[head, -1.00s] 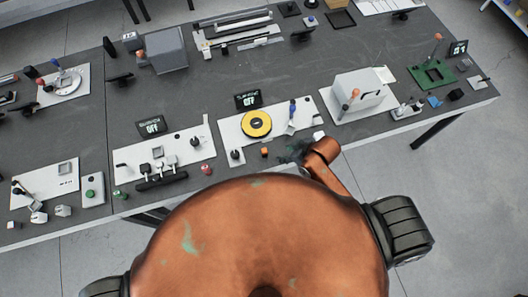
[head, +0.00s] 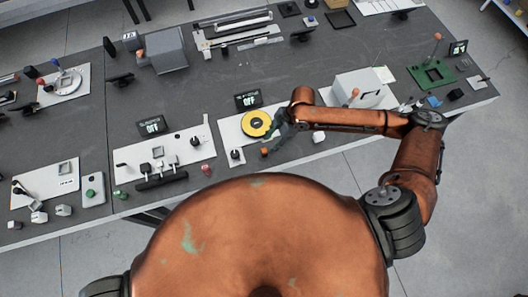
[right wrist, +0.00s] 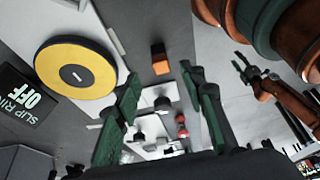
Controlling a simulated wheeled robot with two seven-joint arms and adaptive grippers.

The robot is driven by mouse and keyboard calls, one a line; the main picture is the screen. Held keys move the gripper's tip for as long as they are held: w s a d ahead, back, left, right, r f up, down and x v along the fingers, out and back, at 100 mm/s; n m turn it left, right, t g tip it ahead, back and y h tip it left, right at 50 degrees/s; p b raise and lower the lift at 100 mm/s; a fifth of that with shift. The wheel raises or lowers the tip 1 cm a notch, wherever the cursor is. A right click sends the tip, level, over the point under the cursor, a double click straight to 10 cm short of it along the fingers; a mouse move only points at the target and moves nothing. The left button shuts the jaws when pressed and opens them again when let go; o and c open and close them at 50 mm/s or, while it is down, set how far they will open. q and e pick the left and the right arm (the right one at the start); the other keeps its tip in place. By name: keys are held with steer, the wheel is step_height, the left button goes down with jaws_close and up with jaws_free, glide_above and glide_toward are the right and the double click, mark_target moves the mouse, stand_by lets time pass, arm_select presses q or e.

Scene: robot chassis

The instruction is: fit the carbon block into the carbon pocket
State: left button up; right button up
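A small orange block with a dark face (head: 264,152), the likeliest carbon block, lies at the front edge of the slip-ring plate (head: 228,131). It also shows in the right wrist view (right wrist: 160,62), ahead of the fingers. My right gripper (head: 279,130) hangs just right of the disc, behind the orange block. In the right wrist view its green fingers (right wrist: 165,95) are spread with nothing held between them.
A black knob (head: 236,155) stands left of the orange block. A small OFF display (head: 248,99) stands behind the disc. A grey-white box (head: 360,90) is right of the plate, close to my right forearm.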

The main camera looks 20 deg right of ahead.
mark_target(265, 150)
steer(key=x, duration=0.7)
steer(key=shift+a, duration=0.2)
jaws_close()
